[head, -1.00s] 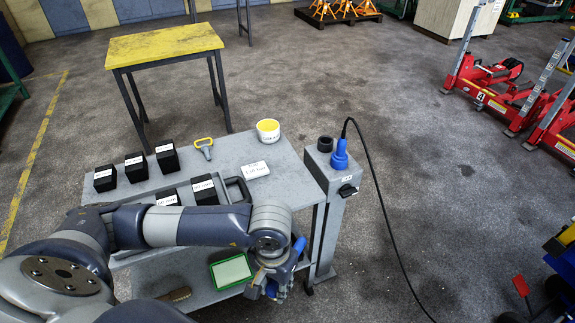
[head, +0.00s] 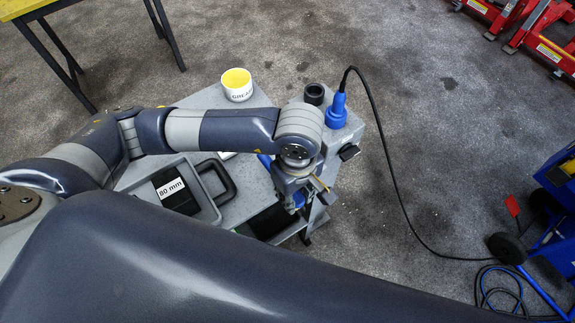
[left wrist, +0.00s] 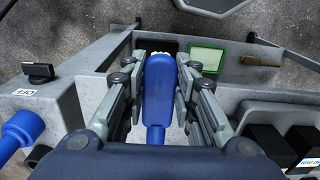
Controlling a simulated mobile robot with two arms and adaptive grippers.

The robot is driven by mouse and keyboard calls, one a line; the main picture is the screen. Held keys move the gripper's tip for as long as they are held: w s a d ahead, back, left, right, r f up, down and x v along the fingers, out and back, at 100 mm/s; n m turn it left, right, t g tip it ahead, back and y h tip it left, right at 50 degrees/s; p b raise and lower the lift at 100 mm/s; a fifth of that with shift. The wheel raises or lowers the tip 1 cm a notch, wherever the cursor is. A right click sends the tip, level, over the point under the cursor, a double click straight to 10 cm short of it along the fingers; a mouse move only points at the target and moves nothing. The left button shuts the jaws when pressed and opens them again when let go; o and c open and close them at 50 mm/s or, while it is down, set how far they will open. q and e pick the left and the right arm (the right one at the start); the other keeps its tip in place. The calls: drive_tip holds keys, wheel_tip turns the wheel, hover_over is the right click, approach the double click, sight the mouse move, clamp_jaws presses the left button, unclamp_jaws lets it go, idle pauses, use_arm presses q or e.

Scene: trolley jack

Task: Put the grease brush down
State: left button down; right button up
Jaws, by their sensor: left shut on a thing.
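My left gripper (head: 302,192) is shut on the grease brush, near the right front corner of the grey trolley (head: 205,98). In the left wrist view the brush's blue handle (left wrist: 157,95) stands between the two fingers (left wrist: 157,85). Small pale bits show at the brush's far end, but its bristles are not clear. Below, a green-rimmed pad (left wrist: 207,56) and a brown brush (left wrist: 262,60) lie on the trolley's lower shelf. A white tub with yellow inside, marked GREASE (head: 238,90), stands on the trolley top. My right gripper is not in view.
A grey post (head: 347,135) with a blue plug (head: 337,112) and a black knob (head: 348,152) stands by the trolley's right end. A black cable (head: 385,190) runs to the floor. An open case with a black 80 mm block (head: 172,188) lies on top.

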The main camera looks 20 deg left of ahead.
use_arm(q)
drive_tip(key=d+n+b, duration=0.2)
drive_tip(key=d+n, duration=0.4)
drive_tip(key=n, duration=0.3)
drive_tip(key=w+a+p, duration=0.1)
drive_tip(key=w+a, duration=0.2)
drive_tip(key=w+a+p, duration=0.2)
drive_tip(key=w+a, duration=0.1)
drive_tip(key=w, duration=0.1)
drive_tip(key=w+a+f+p, duration=0.1)
drive_tip(key=w+a+p, duration=0.1)
drive_tip(key=w+a, duration=0.1)
drive_tip(key=shift+w+a+f, duration=0.1)
drive_tip(key=shift+w+a, duration=0.2)
drive_tip(key=shift+w, duration=0.45)
drive_tip(key=shift+w+a+f, duration=0.1)
drive_tip(key=shift+w+a, duration=0.05)
wheel_tip(320, 180, down, 3)
drive_tip(key=shift+r+p, duration=0.1)
drive_tip(key=shift+p, duration=0.8)
drive_tip(key=shift+f, duration=0.3)
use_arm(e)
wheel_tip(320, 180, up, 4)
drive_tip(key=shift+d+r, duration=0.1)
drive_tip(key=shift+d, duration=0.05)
use_arm(q)
drive_tip(key=shift+f, duration=0.15)
